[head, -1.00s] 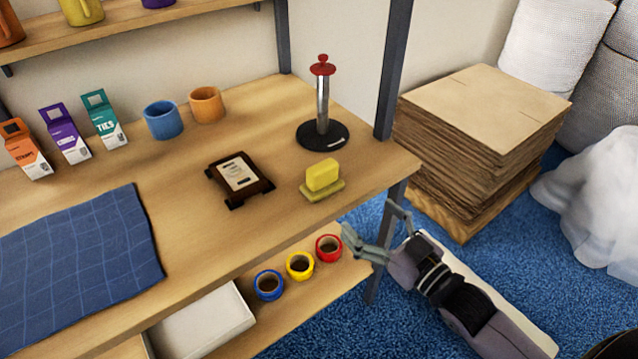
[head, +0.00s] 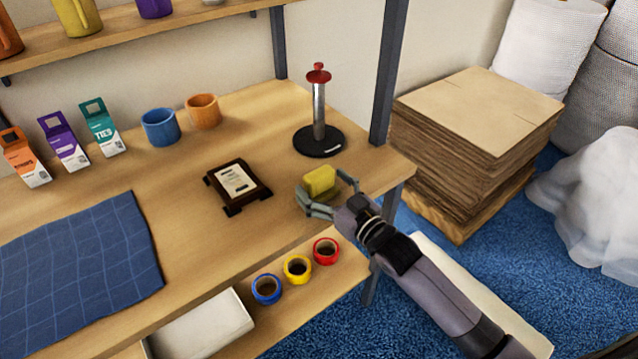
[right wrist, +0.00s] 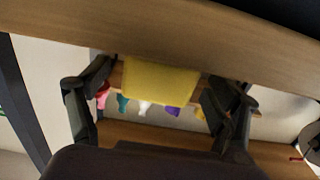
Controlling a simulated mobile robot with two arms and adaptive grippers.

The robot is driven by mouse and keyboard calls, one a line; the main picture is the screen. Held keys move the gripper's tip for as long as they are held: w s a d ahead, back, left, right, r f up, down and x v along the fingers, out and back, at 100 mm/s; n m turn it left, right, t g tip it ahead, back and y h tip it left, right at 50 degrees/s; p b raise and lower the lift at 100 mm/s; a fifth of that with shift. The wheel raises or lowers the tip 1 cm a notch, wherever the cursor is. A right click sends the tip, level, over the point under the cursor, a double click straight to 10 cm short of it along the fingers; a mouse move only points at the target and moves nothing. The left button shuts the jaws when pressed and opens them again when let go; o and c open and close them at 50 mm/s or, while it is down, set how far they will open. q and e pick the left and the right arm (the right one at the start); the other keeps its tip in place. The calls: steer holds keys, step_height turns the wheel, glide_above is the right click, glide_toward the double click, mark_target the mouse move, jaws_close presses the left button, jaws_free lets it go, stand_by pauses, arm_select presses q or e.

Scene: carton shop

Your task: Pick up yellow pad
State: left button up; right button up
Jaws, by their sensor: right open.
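The yellow pad (head: 320,180) is a small yellow block near the right front edge of the wooden table. It sat on a flat base, which my gripper now mostly hides in the head view. My right gripper (head: 326,194) is open, with its fingers on either side of the pad. In the right wrist view the pad (right wrist: 160,80) lies between the two open fingers (right wrist: 158,98), with a gap visible on the left. I cannot tell whether either finger touches it. My left gripper is not in view.
A black-based stand with a red top (head: 319,140) is just behind the pad. A dark-framed plaque (head: 238,187) lies to its left. Tape rolls (head: 297,269) sit on the lower shelf. A table post (head: 388,80) and stacked cardboard (head: 470,130) stand to the right.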

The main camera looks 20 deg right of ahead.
steer(key=shift+x, duration=0.85)
steer(key=shift+c, duration=0.3)
steer(key=c, duration=1.2)
